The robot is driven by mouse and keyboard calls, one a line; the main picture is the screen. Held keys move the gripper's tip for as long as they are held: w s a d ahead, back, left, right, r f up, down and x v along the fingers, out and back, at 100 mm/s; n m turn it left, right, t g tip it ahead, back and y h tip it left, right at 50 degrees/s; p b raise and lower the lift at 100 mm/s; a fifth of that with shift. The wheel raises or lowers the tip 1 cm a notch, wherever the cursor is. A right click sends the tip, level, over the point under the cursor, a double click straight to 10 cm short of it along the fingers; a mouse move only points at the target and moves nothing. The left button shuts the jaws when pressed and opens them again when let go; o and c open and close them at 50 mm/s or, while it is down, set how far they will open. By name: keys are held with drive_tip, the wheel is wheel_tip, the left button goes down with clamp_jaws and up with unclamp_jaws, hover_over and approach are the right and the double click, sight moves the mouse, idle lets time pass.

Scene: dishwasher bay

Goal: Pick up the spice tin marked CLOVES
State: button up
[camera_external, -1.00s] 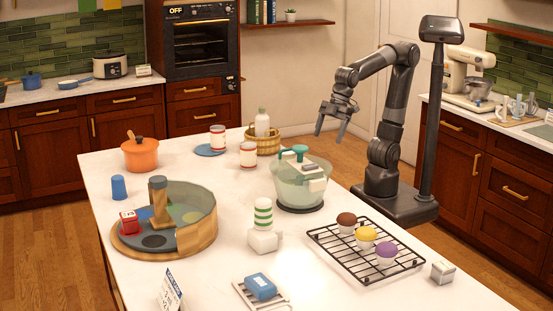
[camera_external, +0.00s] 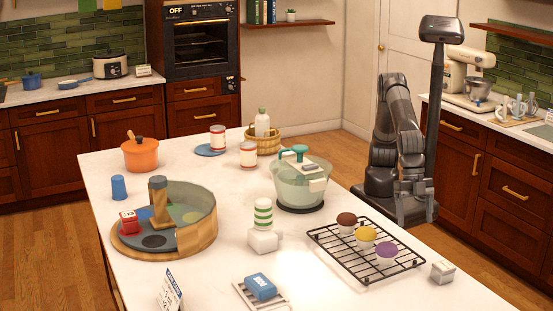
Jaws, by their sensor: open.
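I cannot read the word CLOVES on anything in view. A small red tin (camera_external: 129,222) with a pale label stands on the left edge of a round turntable (camera_external: 125,243). A small grey box or tin (camera_external: 444,271) stands at the island's right edge, its marking too small to read. Two white-and-red cans, one on a blue plate (camera_external: 217,138) and one beside it (camera_external: 248,154), stand at the back. My gripper (camera_external: 415,217) is open and empty, pointing down beyond the island's right edge, away from all of these.
The turntable has a curved wall and a wooden post. A glass bowl (camera_external: 302,187), a cooling rack (camera_external: 340,255) with three cupcakes, a white-and-green striped item (camera_external: 263,225), an orange pot (camera_external: 140,154) and a blue cup (camera_external: 119,187) stand on the island.

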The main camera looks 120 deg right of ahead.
drive_tip(key=n, duration=0.1)
approach(444, 265)
drive_tip(key=shift+g, duration=0.4)
drive_tip(key=x, duration=1.1)
drive_tip(key=shift+w+d+f, duration=0.1)
drive_tip(key=shift+w+f, duration=0.05)
drive_tip(key=shift+w, duration=0.15)
drive_tip(key=c, duration=1.1)
